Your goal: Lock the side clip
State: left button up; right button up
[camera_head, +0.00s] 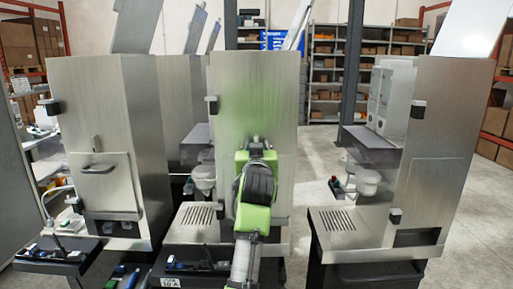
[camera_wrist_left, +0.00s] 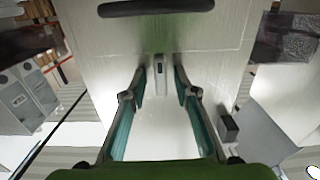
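The middle steel dispenser (camera_head: 236,90) stands upright ahead of me, with my arm across its front. A small dark side clip (camera_head: 211,103) sits at its upper left edge. In the left wrist view a dark block (camera_wrist_left: 228,127) at the panel edge looks like the same clip. My left gripper (camera_wrist_left: 160,74) is open and empty, its fingers on either side of a small grey latch (camera_wrist_left: 159,68) on the front panel. Whether they touch it is unclear. A dark handle (camera_wrist_left: 156,7) lies beyond it. In the head view my arm hides the fingertips. My right gripper is not in view.
Similar dispensers stand at the left (camera_head: 90,125) and the right (camera_head: 435,125). A dark tray (camera_head: 190,262) with small items is at the middle dispenser's front. Shelves (camera_head: 355,62) stand at the back. Floor is free between the middle and right dispensers.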

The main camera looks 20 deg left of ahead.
aim_at(256, 110)
pick_arm(q)
notch_tip(256, 110, up, 10)
dwell(0.6)
jog(key=shift+f, duration=0.1)
